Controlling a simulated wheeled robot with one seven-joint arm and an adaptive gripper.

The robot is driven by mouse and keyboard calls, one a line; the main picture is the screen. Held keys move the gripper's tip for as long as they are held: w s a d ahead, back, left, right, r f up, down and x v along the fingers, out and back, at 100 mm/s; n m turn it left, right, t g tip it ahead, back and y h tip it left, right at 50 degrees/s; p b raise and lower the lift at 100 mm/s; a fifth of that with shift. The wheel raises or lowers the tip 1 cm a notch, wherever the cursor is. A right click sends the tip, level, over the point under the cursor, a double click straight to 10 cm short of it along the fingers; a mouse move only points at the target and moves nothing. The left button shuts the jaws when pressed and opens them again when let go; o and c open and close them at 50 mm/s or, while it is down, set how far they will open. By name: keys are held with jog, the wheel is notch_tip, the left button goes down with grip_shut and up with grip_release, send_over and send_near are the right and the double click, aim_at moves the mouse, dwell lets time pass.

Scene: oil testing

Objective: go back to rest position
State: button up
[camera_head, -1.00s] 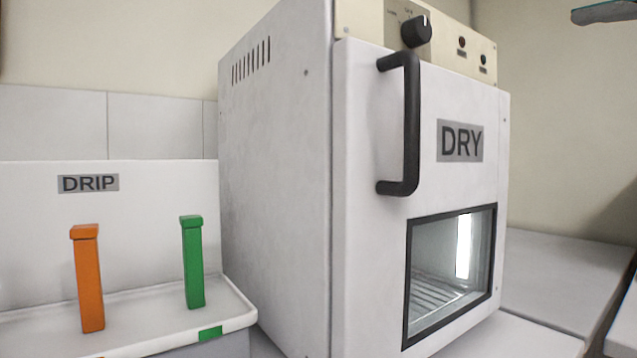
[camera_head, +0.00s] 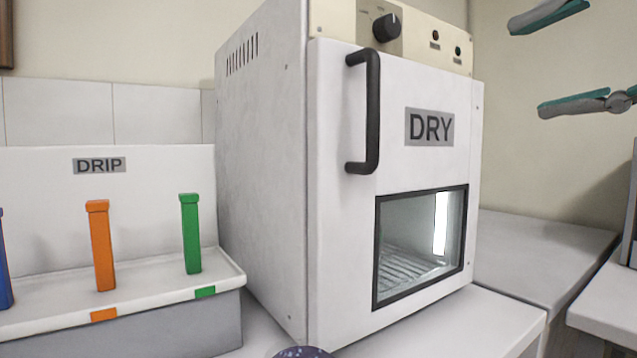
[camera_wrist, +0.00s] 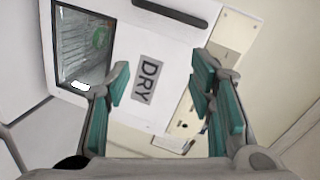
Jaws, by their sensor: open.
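My gripper (camera_head: 562,60) shows at the upper right of the head view, its teal-padded fingers spread apart with nothing between them. The wrist view also shows my gripper (camera_wrist: 160,78) open and empty, in front of the drying oven. The white oven, labelled DRY (camera_head: 395,168), stands in the middle of the head view with its door shut. Its black handle (camera_head: 372,112) is clear of my fingers. In the wrist view the oven's front (camera_wrist: 125,50) appears rotated, and something green (camera_wrist: 101,38) shows behind its window.
A white DRIP rack (camera_head: 150,215) left of the oven bears upright orange (camera_head: 101,247), green (camera_head: 190,235) and partly cut-off blue (camera_head: 5,265) pieces. A pale counter (camera_head: 540,250) right of the oven looks bare. A dark round object (camera_head: 302,352) shows at the bottom edge.

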jog(key=s+a+f+n+g+h, duration=0.1)
jog(key=s+f+n+g+h, duration=0.15)
jog(key=f, duration=0.75)
jog(key=s+a+f+n+g+h, duration=0.15)
jog(key=f+g, duration=0.25)
jog(key=f, duration=0.6)
jog(key=s+a+f+n+g+h, duration=0.1)
jog(key=s+f+n+g+h, duration=0.15)
jog(key=f, duration=0.75)
jog(key=s+d+f+n+g+h, duration=0.1)
jog(key=s+d+f+g+h, duration=0.2)
jog(key=s+f, duration=0.5)
notch_tip(320, 180, up, 27)
jog(key=w+t+p, duration=0.1)
jog(key=t+p, duration=0.2)
jog(key=p, duration=2.2)
jog(key=shift+w+d+f+p, duration=0.15)
jog(key=shift+w+d+p, duration=0.1)
jog(key=shift+d+p, duration=0.15)
jog(key=shift+y, duration=0.25)
